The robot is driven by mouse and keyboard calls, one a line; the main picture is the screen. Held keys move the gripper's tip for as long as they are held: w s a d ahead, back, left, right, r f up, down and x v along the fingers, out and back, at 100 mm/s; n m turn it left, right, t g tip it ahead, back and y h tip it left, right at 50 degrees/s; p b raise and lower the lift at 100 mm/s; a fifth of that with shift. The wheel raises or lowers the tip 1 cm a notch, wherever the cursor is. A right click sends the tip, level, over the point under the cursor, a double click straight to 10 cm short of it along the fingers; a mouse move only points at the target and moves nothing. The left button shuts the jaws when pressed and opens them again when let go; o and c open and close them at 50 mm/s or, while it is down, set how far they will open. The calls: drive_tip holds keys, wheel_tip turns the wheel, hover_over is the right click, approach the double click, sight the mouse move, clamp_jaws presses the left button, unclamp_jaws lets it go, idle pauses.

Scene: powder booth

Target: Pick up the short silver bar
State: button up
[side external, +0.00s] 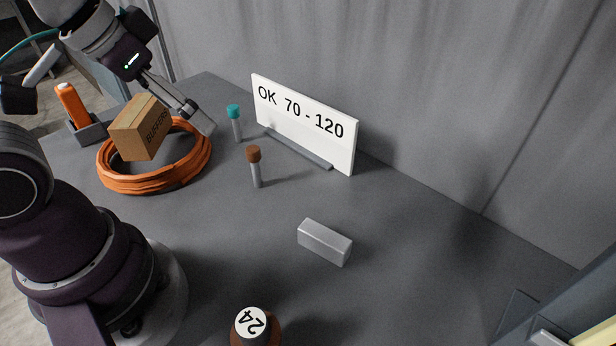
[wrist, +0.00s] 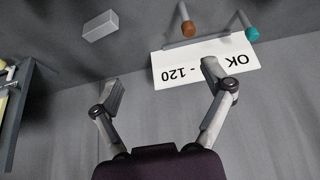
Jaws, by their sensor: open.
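The short silver bar (side external: 324,242) lies flat on the grey table, right of centre in the side external view. In the wrist view the bar (wrist: 100,26) shows at the upper left, apart from the fingers. My gripper (side external: 108,105) is high at the upper left in the side external view, well away from the bar. In the wrist view my gripper (wrist: 165,84) has its two fingers spread wide with nothing between them.
An orange coil (side external: 150,181), cardboard box (side external: 138,127) and orange tool (side external: 72,105) are left. A brown-sided "24" object (side external: 251,325) is in front. Table around the bar is clear.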

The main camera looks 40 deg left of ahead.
drive_tip(key=shift+c, duration=1)
drive_tip(key=m+g+h, duration=0.4)
drive_tip(key=m, duration=1.1)
approach(324, 234)
drive_tip(key=shift+m+g+h, duration=0.3)
drive_tip(key=shift+m+g, duration=0.1)
drive_tip(key=shift+m, duration=0.1)
drive_tip(key=x, duration=1)
drive_tip(key=shift+w+a+f, duration=0.15)
drive_tip(key=shift+w, duration=0.2)
clamp_jaws()
